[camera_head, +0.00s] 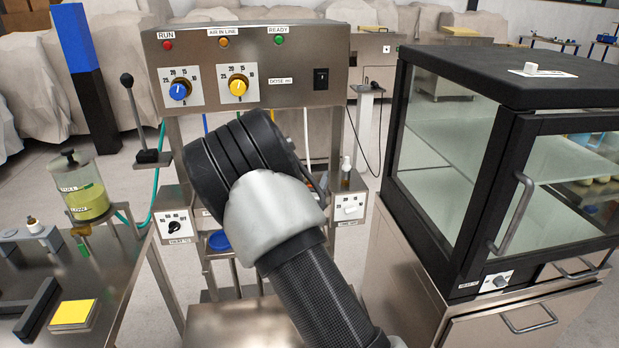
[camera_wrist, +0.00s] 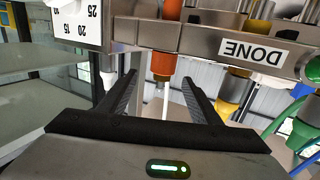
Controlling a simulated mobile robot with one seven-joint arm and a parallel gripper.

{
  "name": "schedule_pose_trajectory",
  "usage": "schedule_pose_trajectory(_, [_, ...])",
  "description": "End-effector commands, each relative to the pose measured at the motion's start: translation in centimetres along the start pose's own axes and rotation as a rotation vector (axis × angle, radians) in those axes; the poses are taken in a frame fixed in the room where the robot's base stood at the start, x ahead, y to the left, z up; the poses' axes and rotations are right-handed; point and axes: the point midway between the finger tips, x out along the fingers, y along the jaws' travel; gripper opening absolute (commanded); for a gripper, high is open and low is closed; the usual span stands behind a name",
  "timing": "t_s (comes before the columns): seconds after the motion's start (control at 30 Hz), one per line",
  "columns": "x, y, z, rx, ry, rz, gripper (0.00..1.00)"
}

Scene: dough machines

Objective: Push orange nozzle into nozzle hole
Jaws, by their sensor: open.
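The orange nozzle (camera_wrist: 164,64) shows in the wrist view at the metal bar (camera_wrist: 200,42), with a pale, clear tip pointing toward my gripper. My gripper (camera_wrist: 160,88) is open, with one dark finger on each side of the nozzle's tip and a gap on both sides. I cannot tell whether the nozzle is fully seated, and the hole itself is hidden. In the head view my arm covers the nozzle area of the dosing machine (camera_head: 290,72).
In the wrist view, a yellow nozzle (camera_wrist: 232,92) and a green one (camera_wrist: 302,132) sit to the right, beside the DONE label (camera_wrist: 254,51). In the head view, a glass cabinet (camera_head: 445,150) stands close on the right, and a metal table (camera_head: 110,265) on the left.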

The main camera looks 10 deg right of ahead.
Motion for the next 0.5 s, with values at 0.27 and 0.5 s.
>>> schedule_pose_trajectory(0.27, [-0.7, 0.0, -0.1, 0.001, 0.001, 0.0, 0.58])
schedule_pose_trajectory(0.5, [-1.4, 0.0, 0.0, 0.0, 0.0, 0.0, 0.58])
